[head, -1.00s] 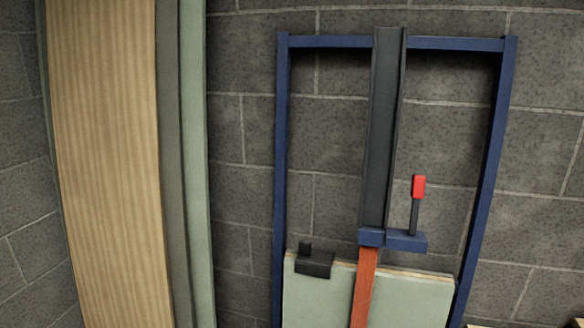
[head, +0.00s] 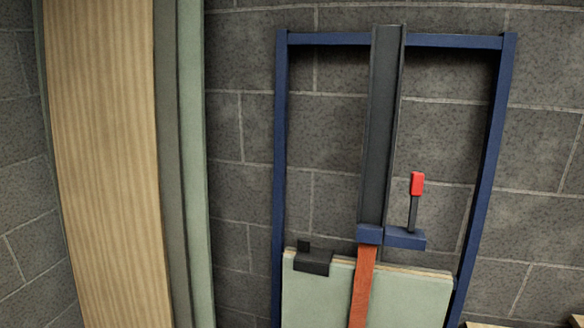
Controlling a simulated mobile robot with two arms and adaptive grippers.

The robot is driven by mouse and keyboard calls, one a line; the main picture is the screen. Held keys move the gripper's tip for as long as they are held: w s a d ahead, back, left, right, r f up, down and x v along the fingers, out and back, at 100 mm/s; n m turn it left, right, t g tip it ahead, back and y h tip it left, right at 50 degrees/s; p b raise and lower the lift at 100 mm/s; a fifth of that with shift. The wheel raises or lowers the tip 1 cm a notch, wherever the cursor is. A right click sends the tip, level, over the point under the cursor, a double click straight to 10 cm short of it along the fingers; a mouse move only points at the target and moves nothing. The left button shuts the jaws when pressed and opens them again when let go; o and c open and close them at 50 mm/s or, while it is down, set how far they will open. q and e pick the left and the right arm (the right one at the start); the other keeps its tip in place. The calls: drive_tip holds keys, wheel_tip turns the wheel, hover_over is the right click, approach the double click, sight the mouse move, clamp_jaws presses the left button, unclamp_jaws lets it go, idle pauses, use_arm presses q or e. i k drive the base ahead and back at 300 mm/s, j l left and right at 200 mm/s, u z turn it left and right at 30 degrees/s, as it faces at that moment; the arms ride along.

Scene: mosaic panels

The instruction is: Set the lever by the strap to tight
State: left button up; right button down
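The lever (head: 415,204) stands upright on a blue bracket (head: 404,239), a little right of the strap. It has a dark shaft and a red handle. The orange-red strap (head: 363,288) hangs down from a blue block below the dark vertical rail and passes in front of a pale green panel (head: 413,297). No label for tight shows on the lever or bracket. Neither of my grippers is in the head view.
A blue frame (head: 281,170) surrounds the rail (head: 382,130) against a grey block wall. A black clip (head: 312,262) sits on the green panel's top edge. A tall wood-faced board (head: 105,160) stands at left. Small pale wooden pieces (head: 560,322) show at lower right.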

sight(417, 181)
drive_tip(key=k+l, duration=0.1)
drive_tip(key=l, duration=0.85)
drive_tip(key=k+l, duration=0.15)
drive_tip(key=l, duration=0.35)
